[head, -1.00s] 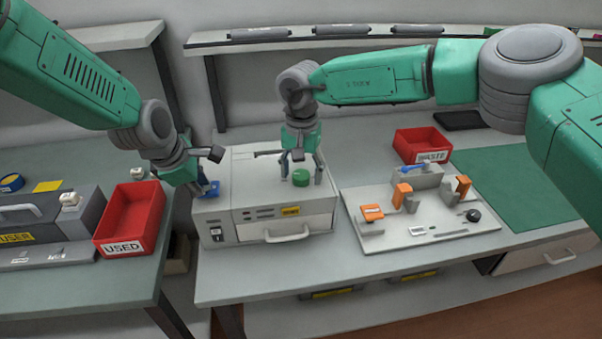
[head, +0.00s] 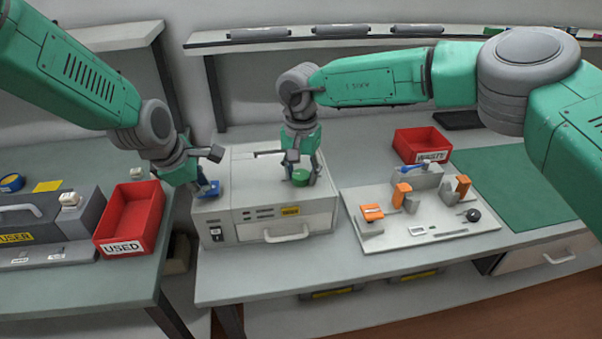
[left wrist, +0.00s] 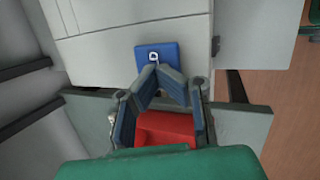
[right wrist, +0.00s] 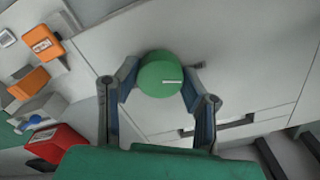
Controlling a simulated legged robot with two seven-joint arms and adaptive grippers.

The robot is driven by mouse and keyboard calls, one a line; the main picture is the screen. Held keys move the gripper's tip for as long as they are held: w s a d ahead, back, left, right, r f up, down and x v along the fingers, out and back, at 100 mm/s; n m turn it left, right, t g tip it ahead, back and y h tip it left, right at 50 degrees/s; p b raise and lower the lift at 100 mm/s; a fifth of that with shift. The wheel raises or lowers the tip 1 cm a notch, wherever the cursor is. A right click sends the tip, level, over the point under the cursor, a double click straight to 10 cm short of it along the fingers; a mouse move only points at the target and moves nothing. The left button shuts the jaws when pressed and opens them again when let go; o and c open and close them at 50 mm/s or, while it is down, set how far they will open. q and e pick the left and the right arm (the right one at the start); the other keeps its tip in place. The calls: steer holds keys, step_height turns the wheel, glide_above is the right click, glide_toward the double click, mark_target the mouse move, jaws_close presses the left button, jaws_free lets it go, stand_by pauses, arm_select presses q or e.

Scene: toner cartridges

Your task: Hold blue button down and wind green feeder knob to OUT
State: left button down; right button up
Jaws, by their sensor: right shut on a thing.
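The blue button (head: 208,189) is on the left of the grey machine's top; it also shows in the left wrist view (left wrist: 152,52). My left gripper (head: 199,189) is shut, its fingertips together at the button's near edge; whether the button is pressed in cannot be told. The green feeder knob (head: 301,176) is on the right of the machine's top. My right gripper (head: 302,180) points down, shut around the knob. In the right wrist view the knob (right wrist: 160,74) sits between the fingertips, its white mark toward the right. No OUT label is readable.
The grey machine (head: 262,222) has a front drawer handle. A red USED bin (head: 103,236) stands to its left. To its right are a pale fixture board (head: 400,238) with orange parts, a red WASTE bin (head: 399,150) and a green mat (head: 520,190).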

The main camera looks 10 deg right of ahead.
steer(key=m, duration=0.7)
steer(key=shift+m, duration=0.4)
arm_select(q)
steer(key=shift+s+d, duration=0.1)
arm_select(e)
steer(key=m, duration=1.4)
steer(key=shift+w+r, duration=0.1)
steer(key=shift+w, duration=0.05)
steer(key=m, duration=0.4)
steer(key=shift+m, duration=0.3)
steer(key=shift+r+m, duration=0.1)
steer(key=shift+m, duration=1)
steer(key=shift+w+d, duration=0.1)
